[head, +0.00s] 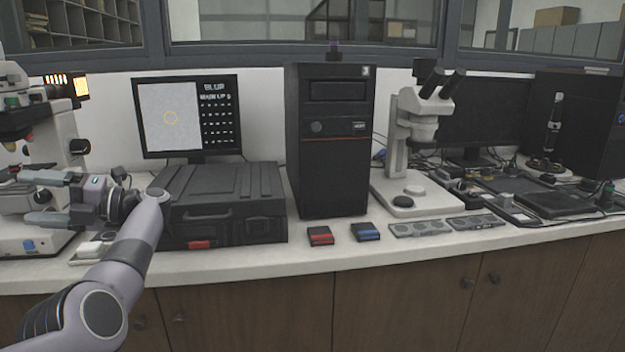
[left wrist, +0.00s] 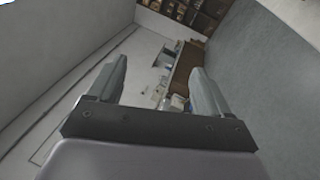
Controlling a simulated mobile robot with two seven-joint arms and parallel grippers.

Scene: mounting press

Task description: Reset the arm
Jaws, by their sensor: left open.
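My left arm comes in from the lower left of the head view, bends above the counter edge and points left. Its gripper (head: 32,198) is at the far left, in front of the white microscope-like instrument. The left wrist view shows its two grey fingers (left wrist: 157,78) spread apart with nothing between them. I cannot tell from the head view whether a finger touches the instrument. A black tower-shaped machine (head: 332,150) stands upright at the middle of the counter. My right arm and gripper are not in view.
A black case (head: 222,200) lies before a monitor (head: 188,115). A red block (head: 320,236) and a blue block (head: 365,232) lie near the counter's front edge. Right of them stand a stereo microscope (head: 420,130) and cluttered small gear. The floor before the cabinets (head: 400,300) is not visible.

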